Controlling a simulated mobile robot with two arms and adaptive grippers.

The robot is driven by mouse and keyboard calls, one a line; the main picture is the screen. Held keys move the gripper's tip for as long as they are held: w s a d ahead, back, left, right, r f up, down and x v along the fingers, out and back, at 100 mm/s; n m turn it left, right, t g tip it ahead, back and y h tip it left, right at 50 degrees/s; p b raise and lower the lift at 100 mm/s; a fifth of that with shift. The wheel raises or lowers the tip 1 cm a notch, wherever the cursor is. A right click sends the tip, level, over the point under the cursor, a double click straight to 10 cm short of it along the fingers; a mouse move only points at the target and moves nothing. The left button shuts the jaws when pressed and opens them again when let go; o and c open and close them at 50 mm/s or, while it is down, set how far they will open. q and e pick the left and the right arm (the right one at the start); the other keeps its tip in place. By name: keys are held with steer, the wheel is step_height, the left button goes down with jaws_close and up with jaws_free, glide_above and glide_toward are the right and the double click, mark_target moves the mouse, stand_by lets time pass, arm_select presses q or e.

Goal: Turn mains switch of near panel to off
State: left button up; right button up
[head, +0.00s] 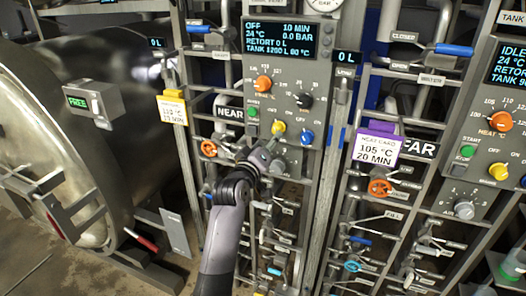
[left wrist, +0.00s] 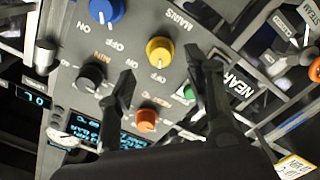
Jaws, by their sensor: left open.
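The near panel (head: 300,75), with a NEAR sign (head: 230,113) beside it, carries orange, black, green, yellow and blue controls. My left gripper (head: 264,154) is in front of its lower part, just below the yellow knob (head: 278,127). In the left wrist view the gripper (left wrist: 160,64) is open and empty, and the yellow knob (left wrist: 160,50) appears between its fingertips. I cannot tell whether they touch the panel. A MAINS label (left wrist: 178,20) shows near the top edge. The mains switch is not clear; the gripper hides part of the panel there. My right gripper is not in view.
A blue knob (head: 307,137) sits right of the gripper. Pipes and valves, including an orange handwheel (head: 209,148), crowd below and left. The steel retort (head: 70,140) stands at left. The far panel (head: 495,130) and a purple-topped card (head: 377,148) are at right.

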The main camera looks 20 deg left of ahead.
arm_select(q)
steer(key=shift+s, duration=2.35)
steer(key=s+d+f+m+g+b, duration=0.1)
steer(key=s+f+g+b, duration=0.1)
steer(key=f, duration=1.1)
steer(key=s+d+f+m+g+b, duration=0.1)
steer(key=s+f+m+g+b, duration=0.1)
steer(key=f, duration=1.1)
steer(key=s+d+f+m+g+b, duration=0.1)
steer(key=s+d+f+g+b, duration=0.1)
steer(key=f, duration=1.2)
steer(key=s+f+m+g+b, duration=0.1)
steer(key=s+f+g, duration=0.1)
steer(key=s+f, duration=0.45)
steer(key=s+f+m+g+b, duration=0.1)
steer(key=s+f, duration=0.2)
steer(key=f, duration=0.7)
steer(key=s+a+f+m+g+b, duration=0.1)
steer(key=s+f+m+g+b, duration=0.2)
steer(key=s+f, duration=1.5)
steer(key=s+a+f+m+g+b, duration=0.1)
steer(key=s+f, duration=0.3)
steer(key=s, duration=0.8)
steer(key=s+a+f+m+g+b, duration=0.1)
steer(key=s+a+f+g+b, duration=0.1)
steer(key=s, duration=1.1)
step_height(320, 180, down, 3)
steer(key=shift+a+f+g+y, duration=0.1)
steer(key=shift+a+g+y, duration=0.3)
steer(key=shift+g, duration=0.6)
